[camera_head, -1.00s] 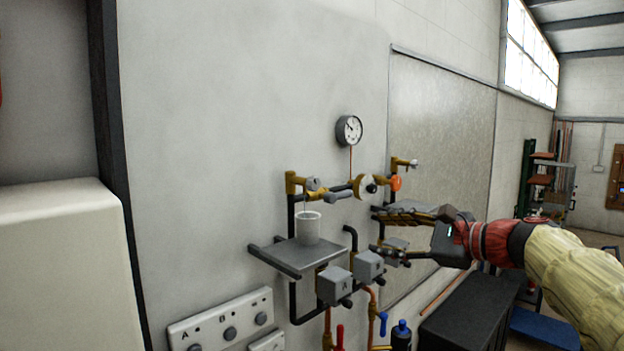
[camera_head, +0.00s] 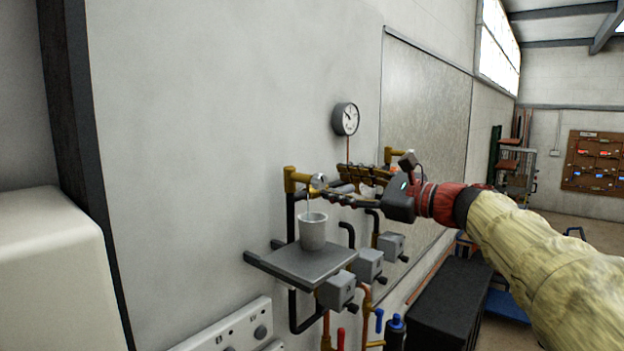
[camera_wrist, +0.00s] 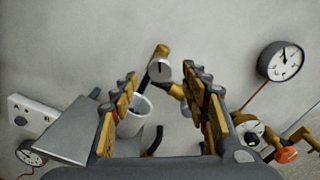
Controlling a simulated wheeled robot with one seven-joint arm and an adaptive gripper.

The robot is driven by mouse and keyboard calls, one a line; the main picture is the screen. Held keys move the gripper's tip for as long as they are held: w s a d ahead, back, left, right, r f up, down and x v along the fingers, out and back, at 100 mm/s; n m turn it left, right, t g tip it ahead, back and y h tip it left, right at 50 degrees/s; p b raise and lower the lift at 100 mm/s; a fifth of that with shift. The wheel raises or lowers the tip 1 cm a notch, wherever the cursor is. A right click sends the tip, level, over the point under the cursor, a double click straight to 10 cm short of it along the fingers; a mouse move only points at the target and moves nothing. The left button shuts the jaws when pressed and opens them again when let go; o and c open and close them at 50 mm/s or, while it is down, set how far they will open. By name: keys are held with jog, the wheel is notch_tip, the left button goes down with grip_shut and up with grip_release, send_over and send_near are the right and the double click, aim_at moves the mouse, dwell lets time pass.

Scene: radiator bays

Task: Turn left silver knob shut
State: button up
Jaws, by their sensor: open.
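The left silver knob (camera_head: 318,181) sits on the brass elbow at the left end of the pipe, and it also shows in the wrist view (camera_wrist: 160,70). A thin stream falls below it into a white cup (camera_head: 313,232). My gripper (camera_head: 336,184) is open, its fingers pointing left along the pipe toward the knob. In the wrist view the knob appears between the two spread fingertips, beyond them; I cannot tell the exact gap. My gripper hides the middle of the pipe in the head view.
The cup stands on a grey shelf (camera_head: 290,267) below the pipe. A round gauge (camera_head: 346,118) hangs on the wall above. In the wrist view an orange knob (camera_wrist: 288,154) lies right of my gripper. Grey boxes (camera_head: 337,290) sit below the shelf.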

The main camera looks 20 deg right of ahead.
aim_at(323, 181)
jog(key=p+x, duration=0.1)
jog(key=x, duration=0.5)
jog(key=shift+w+a, duration=0.1)
jog(key=shift+c, duration=1.1)
jog(key=c, duration=0.9)
jog(key=shift+c, duration=0.2)
jog(key=shift+f+b, duration=0.1)
jog(key=shift+b, duration=0.2)
